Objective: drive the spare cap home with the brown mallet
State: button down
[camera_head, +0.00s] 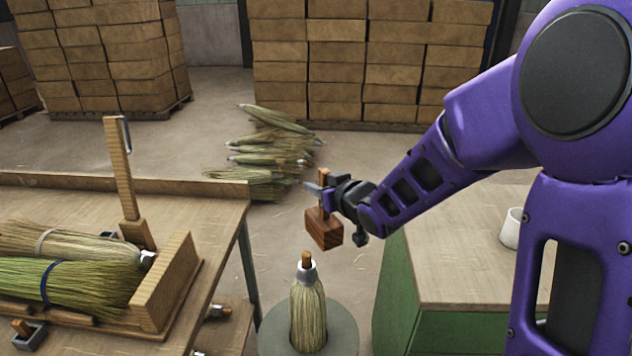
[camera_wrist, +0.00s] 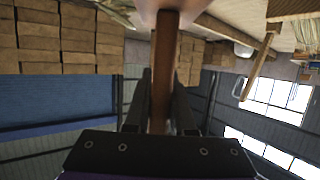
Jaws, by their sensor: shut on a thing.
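My gripper (camera_head: 326,190) is shut on the handle of the brown mallet (camera_head: 324,230), whose block head hangs below the jaws. In the wrist view the mallet's handle (camera_wrist: 165,75) runs between my two fingers. The mallet is in the air, above and slightly right of an upright broom (camera_head: 308,315). The broom stands on a round grey stand (camera_head: 342,335). A silvery collar (camera_head: 306,271) with a short brown stub (camera_head: 307,259) tops this broom. The mallet head is apart from the stub. I cannot tell whether this top piece is the spare cap.
A wooden bench (camera_head: 215,205) at left bears a tray (camera_head: 172,290) with bound brooms (camera_head: 70,280) and a wooden post (camera_head: 122,175). A green cabinet (camera_head: 455,325) with a white cup (camera_head: 511,228) stands right. Loose brooms (camera_head: 265,150) lie behind.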

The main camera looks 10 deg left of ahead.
aim_at(316, 210)
jog(key=shift+s+a+f, duration=0.1)
jog(key=shift+a, duration=0.15)
jog(key=shift+f+b, duration=2.05)
jog(key=shift+f, duration=0.3)
notch_tip(316, 210, down, 4)
jog(key=b, duration=0.3)
jog(key=shift+d+r, duration=0.1)
jog(key=shift+r, duration=0.1)
jog(key=shift+s+f+b, duration=0.15)
jog(key=shift+f+b, duration=0.4)
jog(key=shift+f, duration=0.15)
notch_tip(316, 210, up, 7)
jog(key=p, duration=0.5)
jog(key=shift+f, duration=0.15)
